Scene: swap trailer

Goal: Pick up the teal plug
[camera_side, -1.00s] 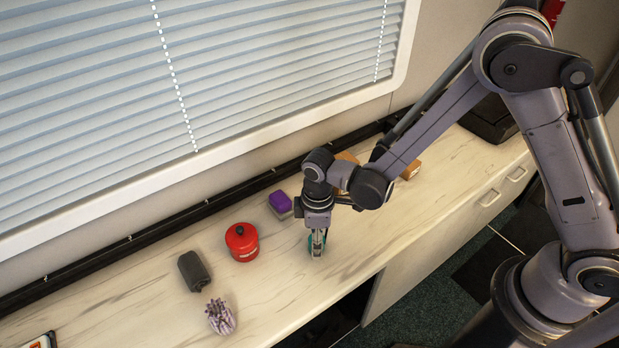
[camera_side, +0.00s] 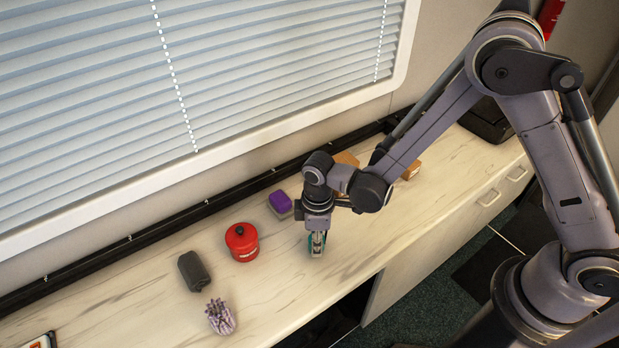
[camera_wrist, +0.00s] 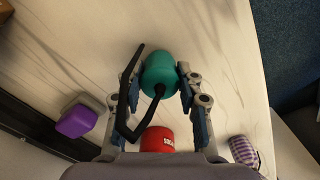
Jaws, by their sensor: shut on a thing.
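The teal plug (camera_wrist: 160,72) has a rounded body and a black cord or prong part. In the wrist view it sits between the two fingers of my gripper (camera_wrist: 157,84), which are shut on it. In the side view my gripper (camera_side: 316,252) points straight down at the counter, and only slivers of teal (camera_side: 309,241) show beside the fingers. I cannot tell whether the plug is touching the counter or slightly above it.
On the counter (camera_side: 365,250) stand a red canister (camera_side: 242,243), a purple-topped block (camera_side: 280,202), a dark grey item (camera_side: 193,271) and a striped purple-white item (camera_side: 220,317). Tan blocks (camera_side: 411,170) lie behind my arm. The counter's front edge is close to my gripper.

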